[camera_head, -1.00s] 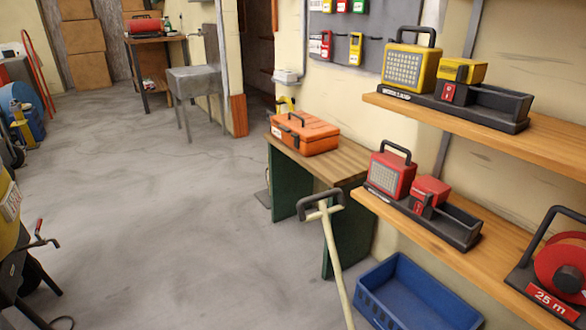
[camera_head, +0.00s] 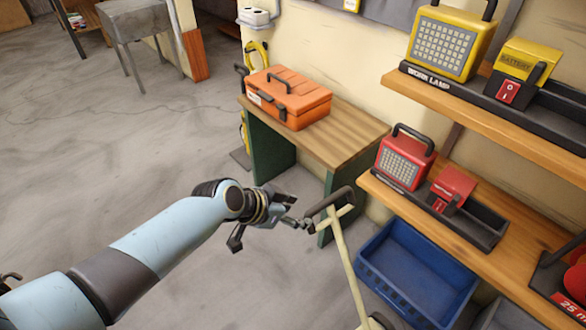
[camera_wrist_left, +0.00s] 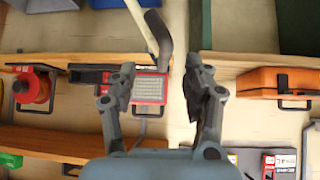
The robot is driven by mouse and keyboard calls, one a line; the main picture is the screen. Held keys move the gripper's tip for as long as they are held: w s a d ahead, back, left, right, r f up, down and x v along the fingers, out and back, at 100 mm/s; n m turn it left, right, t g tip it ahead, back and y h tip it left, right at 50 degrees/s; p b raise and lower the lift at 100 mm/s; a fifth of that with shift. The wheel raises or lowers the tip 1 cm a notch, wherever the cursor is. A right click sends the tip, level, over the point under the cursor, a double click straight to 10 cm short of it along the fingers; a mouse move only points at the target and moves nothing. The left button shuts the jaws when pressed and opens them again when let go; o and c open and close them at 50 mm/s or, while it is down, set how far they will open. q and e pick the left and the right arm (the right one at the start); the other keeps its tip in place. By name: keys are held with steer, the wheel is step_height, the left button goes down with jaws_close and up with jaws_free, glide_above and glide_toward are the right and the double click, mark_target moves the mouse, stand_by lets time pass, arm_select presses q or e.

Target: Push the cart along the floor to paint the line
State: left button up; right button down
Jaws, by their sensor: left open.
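The cart shows as a cream pole (camera_head: 346,262) with a black handle grip (camera_head: 328,201) at its top, leaning beside the bench. Its lower part runs out of the bottom of the head view. My left gripper (camera_head: 272,236) reaches in from the left and is open, just left of the handle. My right gripper is out of view. No painted line shows.
A wooden bench (camera_head: 345,137) with an orange toolbox (camera_head: 288,98) stands behind the handle. A blue crate (camera_head: 420,270) lies right of the pole. Shelves with a yellow work lamp (camera_head: 441,45) and a red lamp (camera_head: 404,160) jut out at right.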

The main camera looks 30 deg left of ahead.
mark_target(325, 200)
arm_select(q)
steer(key=w+d+f+b, duration=0.1)
steer(key=w+b, duration=0.1)
steer(key=w, duration=0.1)
steer(key=w+d+f+b, duration=0.1)
steer(key=w+f+b, duration=0.1)
steer(key=w+b, duration=0.1)
steer(key=w+d+f+b, duration=0.1)
steer(key=w+b, duration=0.1)
steer(key=b, duration=0.1)
steer(key=shift+w+d+f, duration=0.1)
steer(key=shift+w+f, duration=0.1)
steer(key=shift+w, duration=0.2)
steer(key=shift+w+d+f+b, duration=0.2)
steer(key=shift+w+f+b, duration=0.2)
steer(key=shift+b, duration=0.15)
steer(key=shift+w, duration=0.2)
steer(key=shift+d, duration=0.1)
jaws_close()
